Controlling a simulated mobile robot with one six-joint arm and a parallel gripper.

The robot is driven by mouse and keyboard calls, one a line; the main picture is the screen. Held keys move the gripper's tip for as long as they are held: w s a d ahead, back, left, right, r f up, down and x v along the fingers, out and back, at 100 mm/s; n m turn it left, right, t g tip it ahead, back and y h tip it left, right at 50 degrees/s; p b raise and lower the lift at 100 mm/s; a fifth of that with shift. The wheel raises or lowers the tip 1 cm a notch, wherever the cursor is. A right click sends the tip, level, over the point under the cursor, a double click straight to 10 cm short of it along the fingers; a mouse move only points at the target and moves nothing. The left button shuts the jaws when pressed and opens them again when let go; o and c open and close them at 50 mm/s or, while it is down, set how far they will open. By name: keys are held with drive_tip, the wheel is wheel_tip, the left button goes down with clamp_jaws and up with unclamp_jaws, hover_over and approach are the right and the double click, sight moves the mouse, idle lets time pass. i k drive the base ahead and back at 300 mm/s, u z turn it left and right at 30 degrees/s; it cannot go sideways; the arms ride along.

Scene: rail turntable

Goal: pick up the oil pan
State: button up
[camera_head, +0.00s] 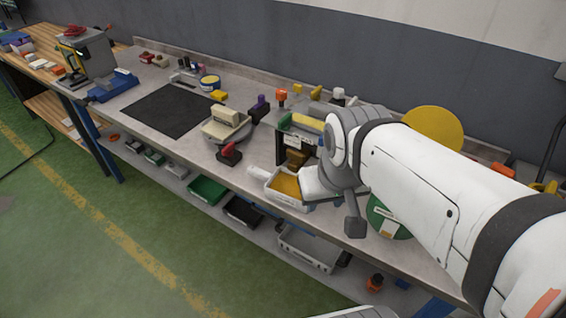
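A shallow white pan with an amber-yellow inside (287,184), which looks like the oil pan, sits at the front edge of the grey workbench (190,150). A pale, handle-like piece shows at its left end. My arm reaches in from the right, and my gripper (319,187) is close against the pan's right side. The fingers are not clear from this angle. I cannot tell whether they touch the pan or how far apart they are. The arm's end hides part of the bench behind the pan.
A small rack (297,142) with coloured items stands just behind the pan. A red-and-black tool (230,154) and a beige block on a scale-like base (226,122) lie to the left. A black mat (172,108) is clear. A lower shelf holds several trays, including a green one (207,190).

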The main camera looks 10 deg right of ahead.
sight(281, 186)
drive_tip(key=z, duration=2.95)
drive_tip(key=k, duration=2)
drive_tip(key=u, duration=2)
drive_tip(key=i, duration=1)
